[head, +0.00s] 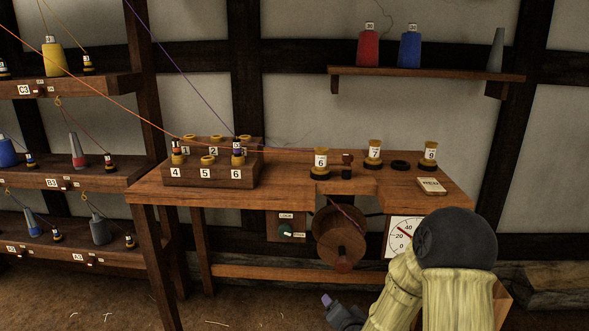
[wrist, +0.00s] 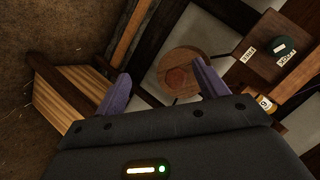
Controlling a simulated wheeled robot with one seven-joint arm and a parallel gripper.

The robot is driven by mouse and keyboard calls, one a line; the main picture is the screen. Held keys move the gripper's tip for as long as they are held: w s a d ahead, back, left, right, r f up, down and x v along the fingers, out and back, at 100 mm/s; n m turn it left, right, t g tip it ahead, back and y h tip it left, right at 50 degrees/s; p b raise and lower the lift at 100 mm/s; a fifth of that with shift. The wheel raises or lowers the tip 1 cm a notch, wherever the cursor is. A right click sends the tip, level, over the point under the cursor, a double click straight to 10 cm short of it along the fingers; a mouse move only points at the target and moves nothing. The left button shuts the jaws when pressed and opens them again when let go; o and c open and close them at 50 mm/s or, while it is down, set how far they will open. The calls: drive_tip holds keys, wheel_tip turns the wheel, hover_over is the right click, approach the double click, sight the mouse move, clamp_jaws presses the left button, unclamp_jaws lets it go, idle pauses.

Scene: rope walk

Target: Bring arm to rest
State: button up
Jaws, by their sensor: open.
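My gripper (wrist: 163,76) is open and empty, with its two purple-grey fingers spread apart in the wrist view. In the head view only a small part of my gripper (head: 332,305) shows, low in front of the bench and beside my arm. My arm is folded at the lower right of the head view, over the front of the dial. The wooden crank wheel (head: 340,236) hangs under the bench top, and it also shows beyond the fingers in the wrist view (wrist: 170,62). The gripper touches nothing that I can see.
The wooden bench (head: 285,187) carries a numbered block (head: 208,175), several spools and a small card (head: 432,186). The dial (head: 400,236) and a knob panel (head: 287,228) sit below its front edge. A spool rack (head: 80,174) stands at left. Threads cross above. Floor at lower left is open.

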drive_tip(key=s+d+r+n+g+h, duration=0.1)
drive_tip(key=s+r+n+g, duration=0.15)
drive_tip(key=s, duration=0.45)
drive_tip(key=s+d+r+n+g+p, duration=0.1)
drive_tip(key=s+r+n+g, duration=0.2)
drive_tip(key=s, duration=0.5)
drive_tip(key=s+d+r+n+g+h, duration=0.1)
drive_tip(key=s+d+r+n+g, duration=0.2)
drive_tip(key=s, duration=0.4)
wheel_tip(320, 180, up, 36)
drive_tip(key=a+g+p, duration=0.1)
drive_tip(key=p, duration=3.6)
drive_tip(key=shift+a+f, duration=0.2)
drive_tip(key=shift+w, duration=0.1)
